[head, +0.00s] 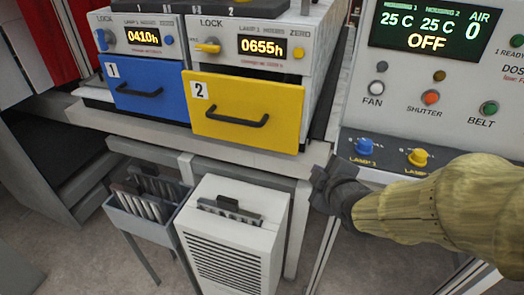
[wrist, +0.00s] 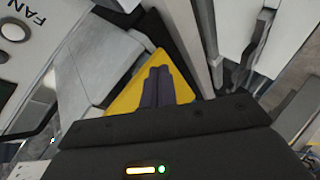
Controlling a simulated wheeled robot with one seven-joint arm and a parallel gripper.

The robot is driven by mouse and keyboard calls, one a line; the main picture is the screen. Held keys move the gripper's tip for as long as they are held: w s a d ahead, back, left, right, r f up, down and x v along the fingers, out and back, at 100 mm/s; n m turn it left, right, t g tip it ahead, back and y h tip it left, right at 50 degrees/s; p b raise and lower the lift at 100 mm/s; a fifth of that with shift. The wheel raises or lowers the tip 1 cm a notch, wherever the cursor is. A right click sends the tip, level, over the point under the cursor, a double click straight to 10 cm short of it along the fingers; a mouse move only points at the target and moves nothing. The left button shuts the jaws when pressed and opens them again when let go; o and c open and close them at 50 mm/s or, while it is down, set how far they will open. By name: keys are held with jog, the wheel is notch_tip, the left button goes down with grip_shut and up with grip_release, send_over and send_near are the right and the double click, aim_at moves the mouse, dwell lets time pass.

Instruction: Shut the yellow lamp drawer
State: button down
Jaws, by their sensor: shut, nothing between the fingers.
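The yellow lamp drawer (head: 225,120) is marked 2 and has a black bar handle (head: 238,117). It sits under the white lamp unit with the 0655h display. Its front looks to stand out further than the blue drawer beside it, but I cannot tell how far it is open. My gripper (head: 318,182) is right of and below the drawer, by the bench's front edge, and looks apart from it. In the wrist view the dark fingers (wrist: 157,87) are together and empty. A yellow surface (wrist: 125,100), probably the drawer, shows behind them.
The blue drawer (head: 143,103) marked 1 is at left. A control panel (head: 440,90) with knobs stands at right, close to my arm. Below the bench (head: 160,128) are a white louvred box (head: 235,240) and a grey rack (head: 145,218). Open floor lies at lower left.

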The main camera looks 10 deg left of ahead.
jog(key=s+a+r+n+t+y+b, duration=0.2)
jog(key=a+n+y+b, duration=0.2)
jog(key=a+n, duration=0.5)
jog(key=y, duration=0.2)
jog(key=shift+s+a+r+n+y+b, duration=0.25)
jog(key=shift+s+r+n+y+b, duration=0.05)
jog(key=shift+s+r+b, duration=0.1)
jog(key=shift+w+p, duration=0.1)
jog(key=shift+p, duration=0.2)
jog(key=p+x, duration=0.4)
jog(key=p, duration=0.6)
jog(key=shift+a+r, duration=0.1)
jog(key=shift+r, duration=0.1)
jog(key=shift+w+a+p, duration=0.1)
jog(key=shift+w+p, duration=0.1)
jog(key=shift+p, duration=0.75)
jog(key=p, duration=0.4)
jog(key=shift+w+a+f, duration=0.1)
jog(key=shift+a, duration=0.05)
